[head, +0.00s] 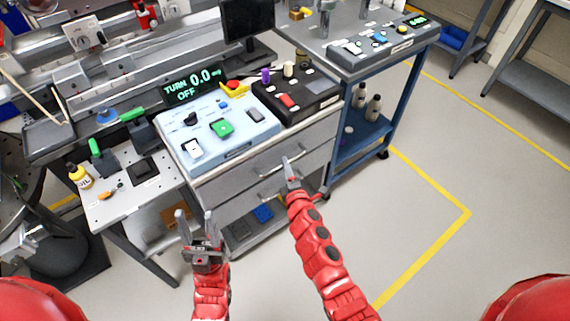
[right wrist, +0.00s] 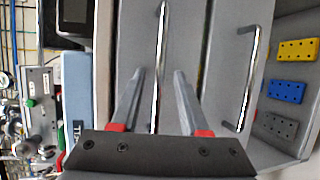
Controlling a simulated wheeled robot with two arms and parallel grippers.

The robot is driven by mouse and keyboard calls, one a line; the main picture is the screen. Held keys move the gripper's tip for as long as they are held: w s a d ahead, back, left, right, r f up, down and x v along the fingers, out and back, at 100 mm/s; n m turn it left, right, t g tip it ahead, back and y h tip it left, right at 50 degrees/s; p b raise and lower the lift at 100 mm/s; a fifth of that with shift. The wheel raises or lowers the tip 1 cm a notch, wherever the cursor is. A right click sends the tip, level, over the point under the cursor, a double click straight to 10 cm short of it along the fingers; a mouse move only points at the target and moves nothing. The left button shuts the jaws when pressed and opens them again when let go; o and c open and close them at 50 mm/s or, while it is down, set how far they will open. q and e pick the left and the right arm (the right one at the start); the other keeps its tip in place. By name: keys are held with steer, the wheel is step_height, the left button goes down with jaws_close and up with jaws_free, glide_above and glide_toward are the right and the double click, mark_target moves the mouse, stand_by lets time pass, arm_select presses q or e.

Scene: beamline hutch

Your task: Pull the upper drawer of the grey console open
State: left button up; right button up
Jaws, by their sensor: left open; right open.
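The grey console (head: 333,128) stands in the middle of the head view with two drawers, one above the other. The upper drawer (head: 235,187) looks shut, and its bar handle (head: 270,168) shows; the handle also shows in the right wrist view (right wrist: 161,45). The lower drawer's handle (right wrist: 250,80) is to its right there. My right gripper (head: 289,168) is at the upper handle, open. In the right wrist view the bar runs between its two fingers (right wrist: 161,74), apart from both; depth is hard to judge. My left gripper (head: 196,218) is open and empty, left of the drawers.
A light blue control panel (head: 250,140) and a black panel (head: 315,100) sit on top of the console. An open shelf below holds a blue block (head: 263,213). A blue-framed cart (head: 335,160) stands to the right. The floor in front is clear.

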steer(key=shift+x, duration=1.35)
steer(key=shift+c, duration=0.2)
jaws_close()
